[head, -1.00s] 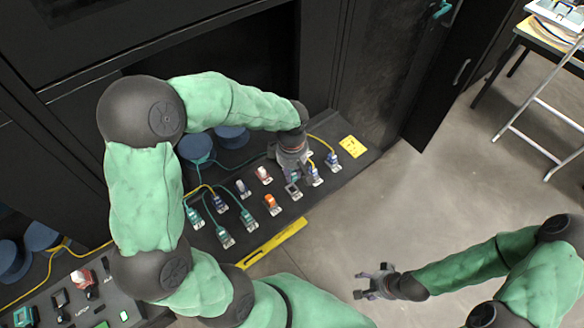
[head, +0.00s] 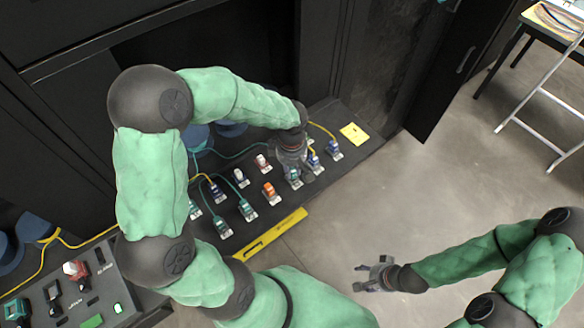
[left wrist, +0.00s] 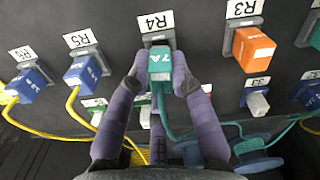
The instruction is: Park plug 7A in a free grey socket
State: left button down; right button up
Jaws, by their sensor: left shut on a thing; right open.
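Plug 7A (left wrist: 160,66) is a teal plug with a teal cord, held between the two fingers of my left gripper (left wrist: 160,82). It is at the grey socket labelled R4 (left wrist: 157,38), lined up with it and seemingly touching; I cannot tell how deep it sits. In the head view my left gripper (head: 292,166) is over the front row of the panel, shut on the plug (head: 294,178). My right gripper (head: 376,276) is open and empty, above the floor and away from the panel.
An orange plug (left wrist: 252,48) stands in R3 beside the held plug. Blue plugs stand in R5 (left wrist: 82,72) and R6 (left wrist: 25,84), with yellow cords. A white plug (left wrist: 257,104) is in socket 33. A yellow strip (head: 270,235) lies along the panel's front edge.

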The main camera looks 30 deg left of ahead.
pick_arm(q)
jog(key=shift+n+b, duration=0.55)
jog(key=shift+n, duration=0.15)
jog(key=shift+s+b, duration=0.1)
jog(key=shift+b, duration=0.25)
dwell(1.3)
jog(key=shift+f+b, duration=0.55)
jog(key=c, duration=1)
grip_release()
jog(key=shift+c, duration=0.2)
jog(key=shift+r, duration=0.15)
notch_tip(320, 180, up, 12)
